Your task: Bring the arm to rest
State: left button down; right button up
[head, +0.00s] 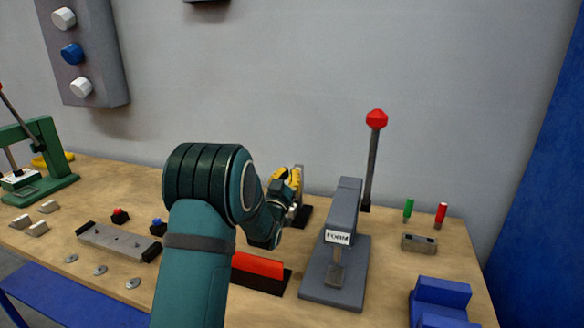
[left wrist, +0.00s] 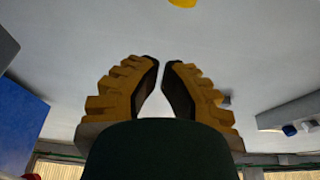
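My left arm rises from the bottom of the head view and bends right at the elbow. My left gripper (head: 290,180), with yellow fingers, is above the bench near the back wall, left of the grey FORM press (head: 343,215). In the left wrist view the two ribbed yellow fingers (left wrist: 160,62) stand a little apart at the tips, with only grey wall showing between them. The gripper is empty. My forearm hides part of the bench. My right gripper is in neither view.
The wooden bench (head: 115,178) carries a green press (head: 42,155), a grey plate (head: 115,240), a red block (head: 257,265), blue blocks (head: 440,300) and small loose parts. A red-knobbed lever (head: 374,150) stands tall behind the FORM press. A knob panel (head: 85,50) hangs on the wall.

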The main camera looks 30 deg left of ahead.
pick_arm(q)
jog(key=shift+v, duration=2.4)
